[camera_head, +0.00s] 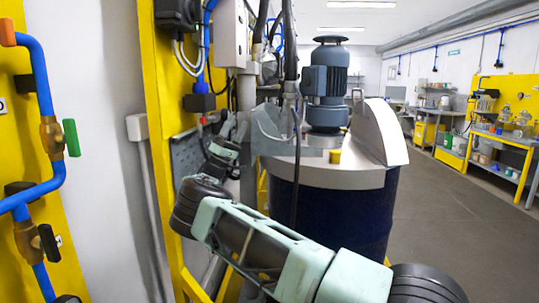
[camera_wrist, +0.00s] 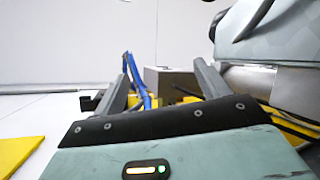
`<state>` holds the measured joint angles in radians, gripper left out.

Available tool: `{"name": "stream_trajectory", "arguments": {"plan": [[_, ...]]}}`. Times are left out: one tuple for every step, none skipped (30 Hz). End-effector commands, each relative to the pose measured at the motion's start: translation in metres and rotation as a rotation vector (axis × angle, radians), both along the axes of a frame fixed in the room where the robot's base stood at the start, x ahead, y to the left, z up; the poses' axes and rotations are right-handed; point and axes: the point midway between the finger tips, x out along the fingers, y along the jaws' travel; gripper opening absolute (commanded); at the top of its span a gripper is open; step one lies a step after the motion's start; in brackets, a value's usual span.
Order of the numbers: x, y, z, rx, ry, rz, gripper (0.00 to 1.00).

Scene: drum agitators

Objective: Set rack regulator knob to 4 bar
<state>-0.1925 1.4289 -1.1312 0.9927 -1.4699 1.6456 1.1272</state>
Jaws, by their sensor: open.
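My gripper (camera_wrist: 162,64) is open in the wrist view, its two fingers apart with nothing held between them. Beyond the fingers are a blue hose (camera_wrist: 130,68) and a grey box (camera_wrist: 170,80). In the head view my arm reaches toward the yellow rack (camera_head: 161,140), and its end is too small and overlapped to make out the fingers. A black fitting (camera_head: 199,103) sits on the blue line at the rack; I cannot tell whether it is the regulator. The regulator knob and its gauge reading cannot be made out in either view.
A dark blue drum (camera_head: 335,210) with a grey agitator motor (camera_head: 326,85) stands just right of the rack, close to my arm. Blue pipes with a green-handled valve (camera_head: 71,138) are at the left. The floor (camera_head: 460,220) at the right is clear.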

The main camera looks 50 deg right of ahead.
Motion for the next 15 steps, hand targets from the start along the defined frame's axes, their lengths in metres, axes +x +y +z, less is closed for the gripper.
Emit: {"name": "stream_trajectory", "arguments": {"plan": [[-0.007, -0.008, 0.002, 0.051, -0.008, -0.025, 0.75], [-0.01, -0.013, 0.002, 0.08, -0.011, -0.038, 0.75], [-0.015, -0.018, 0.001, 0.119, -0.014, -0.057, 0.75], [-0.018, -0.022, 0.0, 0.148, -0.016, -0.07, 0.75], [-0.022, -0.026, -0.001, 0.178, -0.019, -0.083, 0.75], [-0.027, -0.032, -0.003, 0.224, -0.022, -0.101, 0.75], [-0.032, -0.036, -0.005, 0.26, -0.024, -0.116, 0.75], [-0.035, -0.04, -0.007, 0.293, -0.026, -0.128, 0.75], [-0.04, -0.045, -0.01, 0.339, -0.026, -0.144, 0.75], [-0.044, -0.048, -0.012, 0.373, -0.027, -0.156, 0.75], [-0.048, -0.051, -0.015, 0.409, -0.028, -0.168, 0.75], [-0.054, -0.054, -0.02, 0.461, -0.028, -0.182, 0.75], [-0.058, -0.057, -0.023, 0.501, -0.028, -0.194, 0.75], [-0.061, -0.059, -0.027, 0.539, -0.027, -0.204, 0.75], [-0.066, -0.061, -0.033, 0.592, -0.025, -0.217, 0.75]]}}
